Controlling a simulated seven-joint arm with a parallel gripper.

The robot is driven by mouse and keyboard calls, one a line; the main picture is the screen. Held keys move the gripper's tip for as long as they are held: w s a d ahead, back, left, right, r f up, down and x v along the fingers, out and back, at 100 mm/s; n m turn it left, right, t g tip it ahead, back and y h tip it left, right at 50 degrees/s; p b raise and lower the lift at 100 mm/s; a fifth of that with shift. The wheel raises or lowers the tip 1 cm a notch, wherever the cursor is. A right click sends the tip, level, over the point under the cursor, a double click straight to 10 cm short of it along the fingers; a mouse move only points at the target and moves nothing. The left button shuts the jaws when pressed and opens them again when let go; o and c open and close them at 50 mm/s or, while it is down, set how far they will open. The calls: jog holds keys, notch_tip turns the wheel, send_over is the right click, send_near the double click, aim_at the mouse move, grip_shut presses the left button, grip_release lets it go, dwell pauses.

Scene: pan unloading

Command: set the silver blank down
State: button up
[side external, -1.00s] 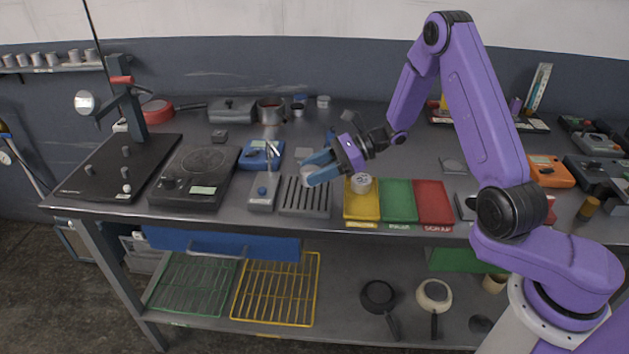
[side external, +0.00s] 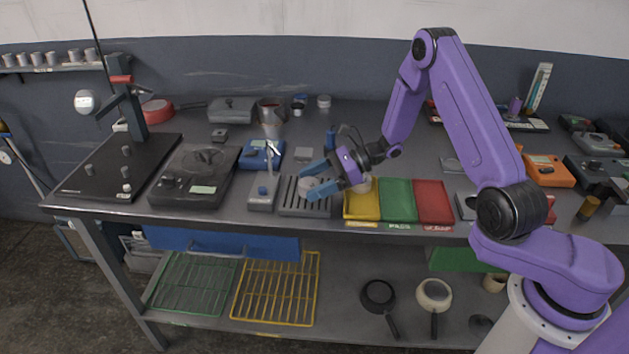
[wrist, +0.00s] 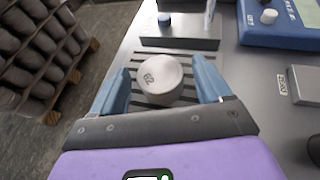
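The silver blank (side external: 306,187) is a short round disc resting on the dark slotted rack (side external: 290,208). In the wrist view the blank (wrist: 160,78) shows a flat top marked "62", with the rack's slots around it. My gripper (side external: 313,182) is low over the rack, its blue fingers on either side of the blank. In the wrist view my gripper (wrist: 162,84) is open, with a gap between each finger and the blank.
Yellow (side external: 361,209), green (side external: 398,201) and red (side external: 434,203) trays stand right of the rack. Another pale disc (side external: 362,184) in the yellow tray is partly hidden by my gripper. A small grey stand (side external: 262,197) with an upright lever is close on the rack's left.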

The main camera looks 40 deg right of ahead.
jog(key=shift+r, duration=0.1)
jog(key=shift+d+r, duration=0.15)
jog(key=shift+d, duration=0.05)
jog(key=v, duration=1.1)
jog(key=shift+s+d+r, duration=0.2)
jog(key=shift+s, duration=0.05)
jog(key=s+a+r+n+g+h, duration=0.2)
jog(key=s+a+n+g, duration=0.35)
jog(key=s+n, duration=0.2)
jog(key=s+a+r+n+g+h, duration=0.25)
jog(key=s+a+n+g, duration=0.3)
jog(key=n, duration=0.35)
jog(key=s+d+r+n+t+h, duration=0.1)
jog(key=s+d+n+t+h, duration=0.1)
jog(key=s+n, duration=0.7)
jog(key=s+d+r+n+t+h, duration=0.2)
jog(key=s+n+h, duration=0.3)
jog(key=s+n, duration=0.4)
jog(key=shift+d+n+t, duration=0.3)
jog(key=shift+n+t, duration=0.2)
jog(key=shift+n, duration=0.25)
